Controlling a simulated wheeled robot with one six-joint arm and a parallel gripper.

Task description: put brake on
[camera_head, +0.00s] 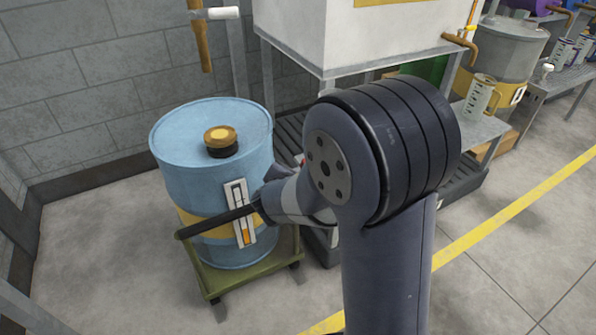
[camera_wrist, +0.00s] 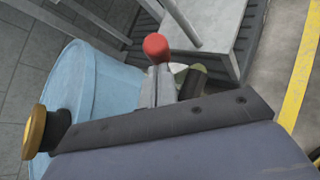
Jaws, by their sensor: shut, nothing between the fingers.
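A red ball knob (camera_wrist: 156,47) shows in the wrist view, beside the blue drum. What the knob is mounted on is hidden by the fingers. In the head view the fingers are hidden behind my wrist. The blue drum (camera_head: 190,145) stands upright on a green wheeled dolly (camera_head: 215,283).
The drum has a yellow-and-black cap (camera_head: 221,141) and a level gauge (camera_head: 240,213) close to my wrist. A white tank (camera_head: 335,35) on a metal stand is behind my arm. A grey drum (camera_head: 503,55) stands at the right.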

